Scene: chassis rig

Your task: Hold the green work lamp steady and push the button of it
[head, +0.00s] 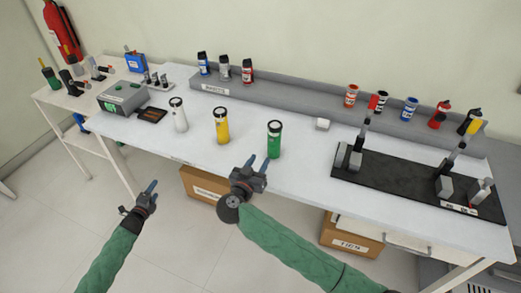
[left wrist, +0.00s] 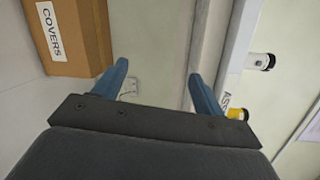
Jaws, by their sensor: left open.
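The green work lamp (head: 274,141) stands upright on the white table near its front edge, with a dark band and pale top. It is the rightmost of three similar lamps. My right gripper (head: 257,163) is just in front and left of it, fingers spread, with no visible contact. My left gripper (head: 149,187) is open and empty, out over the floor in front of the table, well left of the green lamp. The left wrist view shows its spread fingers (left wrist: 160,85) with nothing between them; the green lamp is not visible there. The lamp's button cannot be made out.
A yellow lamp (head: 222,126) and a white lamp (head: 178,115) stand left of the green one. Cardboard boxes (head: 205,186) sit below the table.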

